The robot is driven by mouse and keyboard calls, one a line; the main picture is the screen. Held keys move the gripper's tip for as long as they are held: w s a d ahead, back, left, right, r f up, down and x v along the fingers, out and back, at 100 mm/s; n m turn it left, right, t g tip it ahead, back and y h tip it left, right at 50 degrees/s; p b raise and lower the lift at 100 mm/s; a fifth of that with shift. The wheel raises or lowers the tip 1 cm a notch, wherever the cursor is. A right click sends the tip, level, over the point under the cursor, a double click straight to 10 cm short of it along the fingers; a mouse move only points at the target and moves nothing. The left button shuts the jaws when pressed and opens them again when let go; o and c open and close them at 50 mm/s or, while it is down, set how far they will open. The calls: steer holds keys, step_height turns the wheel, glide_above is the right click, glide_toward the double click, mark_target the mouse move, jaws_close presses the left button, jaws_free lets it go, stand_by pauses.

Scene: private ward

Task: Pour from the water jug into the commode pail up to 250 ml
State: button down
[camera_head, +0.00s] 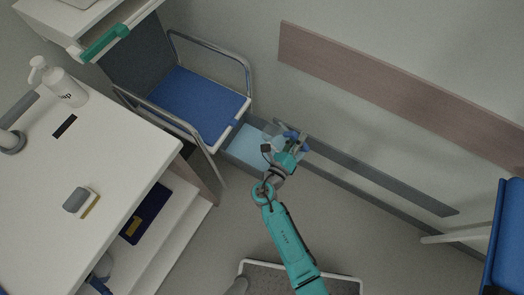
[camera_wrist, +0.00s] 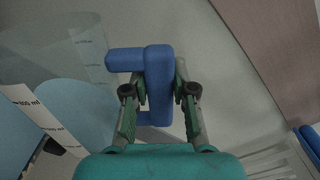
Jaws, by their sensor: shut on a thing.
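My gripper (camera_head: 291,147) is shut on the blue handle (camera_wrist: 158,80) of the water jug, low by the wall. The jug's clear body (camera_wrist: 75,45) shows left of the handle in the wrist view, with faint markings. In the head view the clear jug (camera_head: 274,131) is small and partly hidden by my gripper. A box-like container with a light-blue inside (camera_head: 250,143), which may be the commode pail, stands beside it. A white scale strip (camera_wrist: 40,118) with black ml marks shows beside a light-blue round surface in the wrist view. I cannot tell the water level or whether water flows.
A chair with a blue seat (camera_head: 199,103) and metal armrests stands just left of the container. A white cabinet (camera_head: 90,170) with a pump bottle (camera_head: 62,84) fills the left. A grey rail (camera_head: 370,175) runs low along the wall. Floor right of my arm is clear.

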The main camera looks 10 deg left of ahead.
steer(key=f+m, duration=0.1)
steer(key=d+m, duration=0.1)
steer(key=m, duration=0.1)
steer(key=f+m, duration=0.1)
steer(key=m, duration=0.1)
steer(key=shift+s+d+f, duration=0.15)
steer(key=shift+s+f, duration=0.05)
steer(key=shift+f, duration=0.15)
steer(key=shift+w+a+f+m, duration=0.1)
steer(key=shift+a+f+m, duration=0.1)
steer(key=shift+f+m, duration=0.7)
steer(key=shift+w+a+f+m, duration=0.1)
steer(key=shift+a+f+m, duration=0.05)
steer(key=shift+f+m, duration=0.7)
steer(key=shift+r, duration=2.05)
